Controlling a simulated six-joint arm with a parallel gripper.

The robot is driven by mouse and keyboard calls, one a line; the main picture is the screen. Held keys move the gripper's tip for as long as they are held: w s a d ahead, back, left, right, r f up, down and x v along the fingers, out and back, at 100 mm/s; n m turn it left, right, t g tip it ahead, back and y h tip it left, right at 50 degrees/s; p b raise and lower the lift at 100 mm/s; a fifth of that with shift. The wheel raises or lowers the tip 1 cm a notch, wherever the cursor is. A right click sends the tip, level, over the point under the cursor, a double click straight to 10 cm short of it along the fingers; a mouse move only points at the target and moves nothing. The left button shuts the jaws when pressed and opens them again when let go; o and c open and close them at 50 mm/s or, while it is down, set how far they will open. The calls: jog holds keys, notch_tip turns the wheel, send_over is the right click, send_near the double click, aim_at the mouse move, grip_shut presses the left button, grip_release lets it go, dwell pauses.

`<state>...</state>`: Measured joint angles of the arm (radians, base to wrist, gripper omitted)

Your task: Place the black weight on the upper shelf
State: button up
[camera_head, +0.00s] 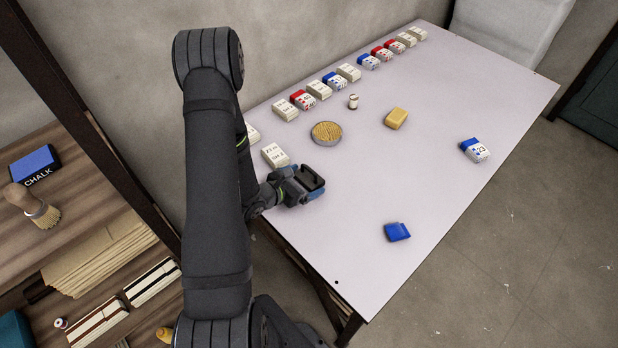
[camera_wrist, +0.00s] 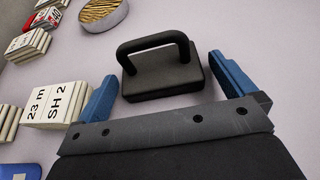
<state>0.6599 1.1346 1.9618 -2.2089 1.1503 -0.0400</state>
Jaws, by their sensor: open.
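The black weight (camera_wrist: 165,85) is a dark block with an arched handle, resting on the light table. In the head view the weight (camera_head: 311,178) is partly hidden by my gripper (camera_head: 306,186). My gripper is open in the wrist view (camera_wrist: 164,82), with one blue finger at each side of the weight. There are visible gaps between the fingers and the block, and the handle stands free. Wooden shelving (camera_head: 85,175) is at the left of the head view. Which level is the upper shelf is not clear.
A row of labelled packs (camera_head: 319,90) lines the table's far-left edge. A pack marked SH 2 (camera_head: 275,155) and a round tin (camera_head: 326,133) are near my gripper. A blue block (camera_head: 397,232) lies to the right. A chalk box (camera_head: 35,165) and brush (camera_head: 40,208) occupy the shelving.

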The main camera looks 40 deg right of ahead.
aim_at(305, 179)
jog(key=shift+d+f, duration=0.1)
jog(key=shift+d, duration=0.25)
jog(key=shift+c, duration=0.4)
jog(key=c, duration=1.7)
jog(key=shift+r, duration=0.2)
jog(key=shift+r, duration=1.8)
jog(key=s+r, duration=0.2)
jog(key=s, duration=0.2)
jog(key=s+r, duration=0.2)
jog(key=s, duration=0.1)
jog(key=s+d+r, duration=0.1)
jog(key=s+r, duration=0.2)
jog(key=s, duration=0.1)
jog(key=shift+s, duration=0.3)
